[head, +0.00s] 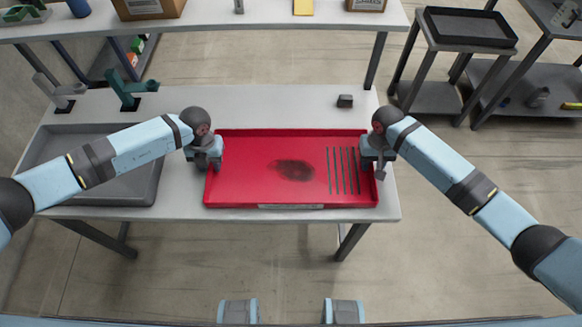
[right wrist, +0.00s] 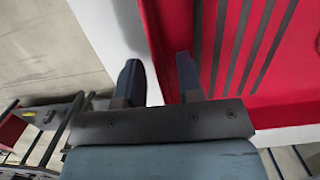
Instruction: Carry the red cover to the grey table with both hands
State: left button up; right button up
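The red cover (head: 250,175) is a shallow red tray-like piece with a dark smudge and several dark slots at its right. It lies flat on a pale grey-white table (head: 270,105). My left gripper (head: 207,165) is at the cover's left edge; its fingers are too hidden to tell open from shut. My right gripper (head: 378,166) is at the right edge. In the right wrist view, the right gripper (right wrist: 160,82) has its fingers apart, one over the red cover (right wrist: 205,50) and one over the pale table, with the cover's rim between them.
A dark grey tray (head: 100,190) lies at the table's left. A small dark block (head: 345,101) sits behind the cover, and a green fixture (head: 128,92) stands at back left. A grey cart (head: 440,60) stands at back right, across open floor (head: 300,60).

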pick_arm(q)
grip_shut()
pick_arm(e)
grip_shut()
pick_arm(q)
jog(key=shift+r, duration=0.1)
pick_arm(e)
jog(key=shift+r, duration=0.1)
dwell(0.9)
